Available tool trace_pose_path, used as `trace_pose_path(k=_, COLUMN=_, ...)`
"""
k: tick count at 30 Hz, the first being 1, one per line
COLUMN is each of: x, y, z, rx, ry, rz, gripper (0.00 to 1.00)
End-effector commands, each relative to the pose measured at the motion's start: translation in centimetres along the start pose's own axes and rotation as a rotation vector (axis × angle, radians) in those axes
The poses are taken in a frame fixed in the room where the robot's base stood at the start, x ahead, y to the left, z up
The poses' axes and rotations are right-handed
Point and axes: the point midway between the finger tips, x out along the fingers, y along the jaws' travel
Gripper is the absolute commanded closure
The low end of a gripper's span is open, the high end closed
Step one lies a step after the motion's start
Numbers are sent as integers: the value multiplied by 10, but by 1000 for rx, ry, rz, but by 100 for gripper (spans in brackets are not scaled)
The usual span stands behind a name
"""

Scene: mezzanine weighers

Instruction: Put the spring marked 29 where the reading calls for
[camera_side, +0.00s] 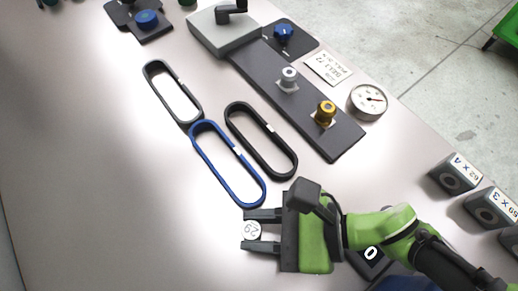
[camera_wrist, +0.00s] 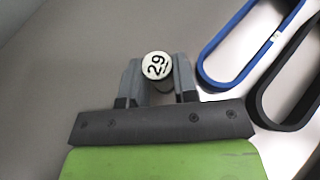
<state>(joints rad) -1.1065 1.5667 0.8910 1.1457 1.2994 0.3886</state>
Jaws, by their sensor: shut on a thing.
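The spring marked 29 (camera_side: 252,231) shows as a round white cap with black digits. It also shows in the wrist view (camera_wrist: 157,66), with a darker body partly seen below the cap. My gripper (camera_side: 249,230) is shut on it, one finger on each side, over the pale table. The wrist view shows the same hold (camera_wrist: 158,80). I cannot tell its height above the table. A round dial gauge (camera_side: 368,101) with a white face and a needle lies at the right; its reading is too small to tell. A white card (camera_side: 327,68) with upside-down print lies beside it.
Grey (camera_side: 151,73), blue (camera_side: 210,167) and black (camera_side: 235,131) belt loops lie beyond my gripper. A dark plate (camera_side: 258,68) bears silver (camera_side: 288,78) and gold (camera_side: 325,113) posts. Blocks marked 62 X 4 (camera_side: 455,174) and 59 X 3 (camera_side: 490,207) stand right. The table's left is clear.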

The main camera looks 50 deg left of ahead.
Motion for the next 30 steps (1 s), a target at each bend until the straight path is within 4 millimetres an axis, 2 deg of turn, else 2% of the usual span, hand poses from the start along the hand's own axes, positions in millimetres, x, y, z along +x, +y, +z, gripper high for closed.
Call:
trace_pose_path(k=3, x=1, y=0, z=-3, rx=0, ry=0, rz=0, gripper=100)
trace_pose_path(k=4, x=1, y=0, z=-2, rx=0, ry=0, rz=0, gripper=66)
trace_pose_path(k=6, x=1, y=0, z=-2, rx=0, ry=0, rz=0, gripper=50)
trace_pose_path(k=7, x=1, y=0, z=-2, rx=0, ry=0, rz=0, gripper=47)
trace_pose_path(k=17, x=-1, y=0, z=1, rx=0, ry=0, rz=0, gripper=47)
trace_pose_path(k=23, x=-33, y=-1, z=1, rx=3, ry=1, rz=-4, gripper=47)
trace_pose_path(k=30, x=-48, y=0, z=43, rx=-4, ry=0, rz=-1, gripper=47)
